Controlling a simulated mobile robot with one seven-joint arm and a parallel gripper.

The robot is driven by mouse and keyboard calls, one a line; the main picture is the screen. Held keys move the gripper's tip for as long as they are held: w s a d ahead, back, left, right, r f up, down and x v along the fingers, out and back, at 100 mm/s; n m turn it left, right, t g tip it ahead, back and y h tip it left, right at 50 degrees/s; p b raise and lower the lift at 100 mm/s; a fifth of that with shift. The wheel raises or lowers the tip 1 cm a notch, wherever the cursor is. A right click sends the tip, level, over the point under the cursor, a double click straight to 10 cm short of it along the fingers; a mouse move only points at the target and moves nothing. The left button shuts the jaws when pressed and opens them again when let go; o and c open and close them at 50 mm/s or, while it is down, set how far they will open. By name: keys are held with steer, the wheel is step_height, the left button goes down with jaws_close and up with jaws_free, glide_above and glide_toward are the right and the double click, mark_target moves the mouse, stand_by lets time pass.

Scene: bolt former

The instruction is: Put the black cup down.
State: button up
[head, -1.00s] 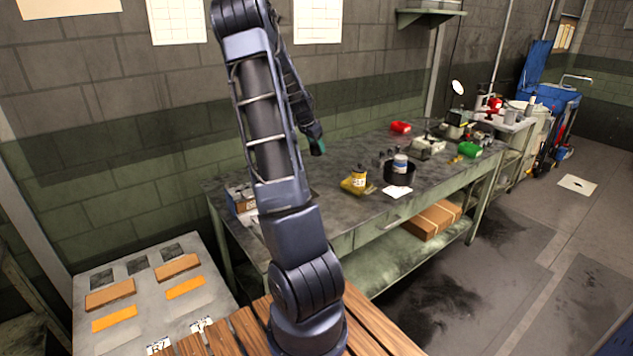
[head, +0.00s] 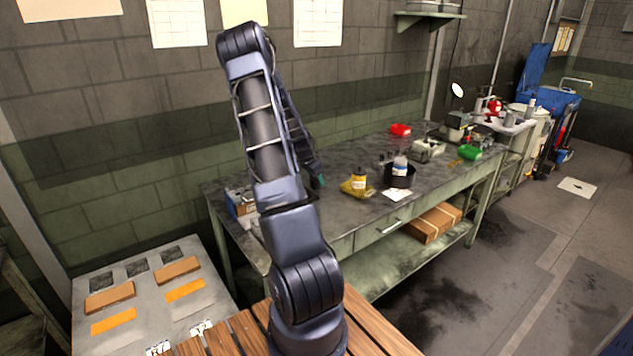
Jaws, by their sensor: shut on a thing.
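My arm rises in the middle of the head view, bends at the top and reaches down behind itself towards the bench. Only a small dark part of my gripper (head: 318,178), with a teal spot at its tip, shows beside the forearm. It is low over the left half of the workbench (head: 345,215). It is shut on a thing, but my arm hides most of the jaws. I cannot make out the black cup there. Whether it touches the bench top cannot be seen.
A black round container (head: 399,178) with a white-labelled bottle (head: 400,163) stands right of my gripper. A yellow-labelled jar (head: 359,176) is nearer. A box (head: 240,203) lies at the left end.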

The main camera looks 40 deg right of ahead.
steer(key=shift+f, duration=0.5)
steer(key=shift+f, duration=0.55)
steer(key=o, duration=1)
steer(key=shift+r, duration=0.15)
